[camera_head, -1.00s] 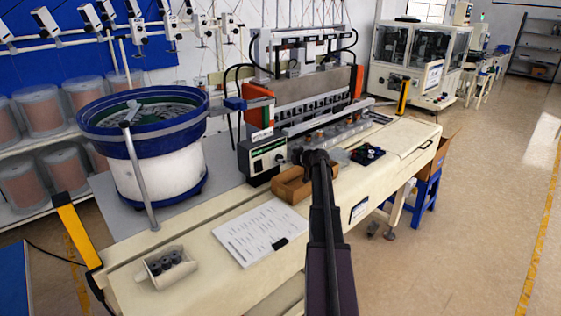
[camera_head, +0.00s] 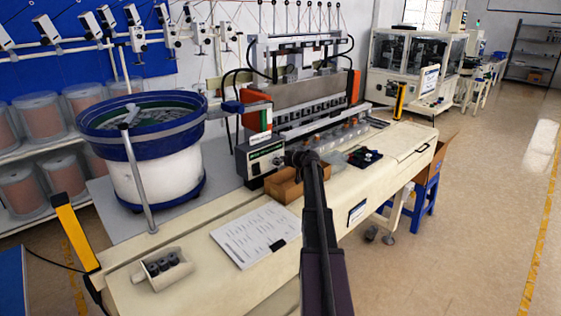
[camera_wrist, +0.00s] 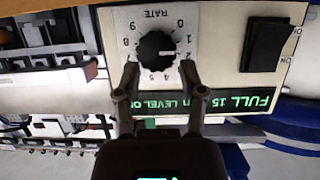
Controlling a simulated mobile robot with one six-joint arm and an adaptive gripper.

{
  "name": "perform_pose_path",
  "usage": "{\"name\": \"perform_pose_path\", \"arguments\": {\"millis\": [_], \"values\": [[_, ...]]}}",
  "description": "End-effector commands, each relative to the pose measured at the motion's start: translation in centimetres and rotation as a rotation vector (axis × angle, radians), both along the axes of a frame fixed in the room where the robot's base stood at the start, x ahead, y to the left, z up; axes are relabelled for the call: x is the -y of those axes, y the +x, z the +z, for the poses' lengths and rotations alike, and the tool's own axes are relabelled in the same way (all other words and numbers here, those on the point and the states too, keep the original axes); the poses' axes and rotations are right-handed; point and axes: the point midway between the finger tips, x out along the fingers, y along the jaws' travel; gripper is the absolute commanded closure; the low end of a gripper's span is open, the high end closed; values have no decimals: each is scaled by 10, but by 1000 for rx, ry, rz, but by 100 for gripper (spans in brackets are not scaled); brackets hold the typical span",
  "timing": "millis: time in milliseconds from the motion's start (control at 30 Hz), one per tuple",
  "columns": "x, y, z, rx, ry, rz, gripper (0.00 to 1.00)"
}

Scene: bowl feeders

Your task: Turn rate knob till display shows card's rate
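The control box (camera_head: 262,158) stands behind the table's middle; it appears upside down in the wrist view. There its round black rate knob (camera_wrist: 157,49) sits on a white numbered dial, with a white mark pointing towards the 2. The green-lettered display (camera_wrist: 225,100) reads "FULL 15" and "LEVEL ON", partly hidden by a finger. My gripper (camera_wrist: 158,70) is open, its fingertips apart on both sides of the knob's near edge; contact is unclear. In the head view, my gripper (camera_head: 299,158) is dark and at the box's front. A white printed card (camera_head: 255,232) lies on the table, its text too small to read.
A cardboard tray (camera_head: 284,186) sits just below the box. A blue-rimmed bowl feeder (camera_head: 150,165) stands at left. A holder with dark cylinders (camera_head: 150,285) is at the front left. A black rocker switch (camera_wrist: 266,44) is beside the dial.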

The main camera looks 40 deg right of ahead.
Motion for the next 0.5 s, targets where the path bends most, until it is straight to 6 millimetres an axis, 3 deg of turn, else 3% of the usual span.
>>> {"name": "perform_pose_path", "arguments": {"millis": [100,233,267,300,367,500], "values": [[-7,6,-5,-5,0,20,100],[-7,6,-5,-7,-4,22,100],[-7,6,-5,-7,-4,23,44],[-6,6,-5,-7,-4,22,32],[-6,6,-5,-7,-2,21,15],[-6,5,-5,-6,2,19,15]]}}
